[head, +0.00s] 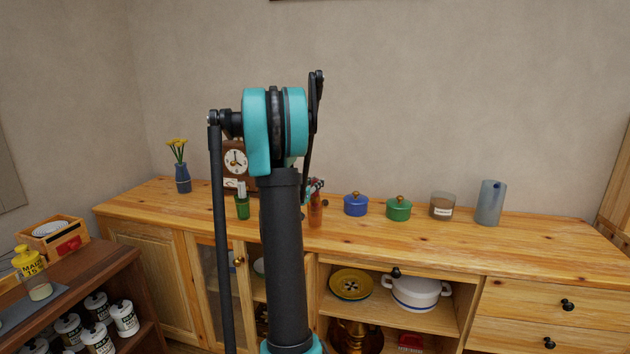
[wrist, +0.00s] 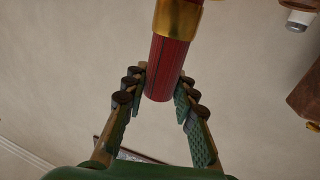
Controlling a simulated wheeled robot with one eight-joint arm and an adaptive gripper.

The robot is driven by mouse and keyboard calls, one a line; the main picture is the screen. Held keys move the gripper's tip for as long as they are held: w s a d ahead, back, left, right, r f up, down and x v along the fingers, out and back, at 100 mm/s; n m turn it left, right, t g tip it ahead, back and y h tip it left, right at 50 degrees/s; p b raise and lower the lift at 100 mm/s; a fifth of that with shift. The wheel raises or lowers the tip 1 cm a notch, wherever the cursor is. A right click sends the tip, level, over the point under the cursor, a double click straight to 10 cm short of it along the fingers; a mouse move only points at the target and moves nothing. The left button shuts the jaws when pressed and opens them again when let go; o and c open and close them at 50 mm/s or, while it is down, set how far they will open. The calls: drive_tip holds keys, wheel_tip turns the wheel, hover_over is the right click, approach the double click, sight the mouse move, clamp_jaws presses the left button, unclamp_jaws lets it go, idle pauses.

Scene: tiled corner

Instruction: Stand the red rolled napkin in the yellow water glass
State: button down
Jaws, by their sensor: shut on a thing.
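In the wrist view the red rolled napkin (wrist: 168,70) has a gold band (wrist: 177,18) around it. My gripper (wrist: 164,84) is shut on its near end, with a finger on either side; its far end runs out of the top of the picture. In the head view my arm stands in front of the sideboard and hides most of my gripper; a small red and teal part shows beside the arm, too small to make out. I cannot make out a yellow water glass in either view.
On the sideboard (head: 445,240) stand a green cup (head: 242,207), an amber bottle (head: 315,212), a blue pot (head: 356,205), a green pot (head: 398,209), a candle jar (head: 442,206) and a grey-blue vase (head: 490,203). A clock (head: 236,160) stands behind. A yellow-topped jar (head: 32,272) is at left.

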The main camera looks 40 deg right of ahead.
drive_tip(key=shift+f, duration=0.1)
drive_tip(key=c, duration=1.1)
unclamp_jaws()
drive_tip(key=shift+c, duration=0.2)
drive_tip(key=shift+a, duration=0.1)
drive_tip(key=v, duration=1.1)
drive_tip(key=shift+s+a, duration=0.3)
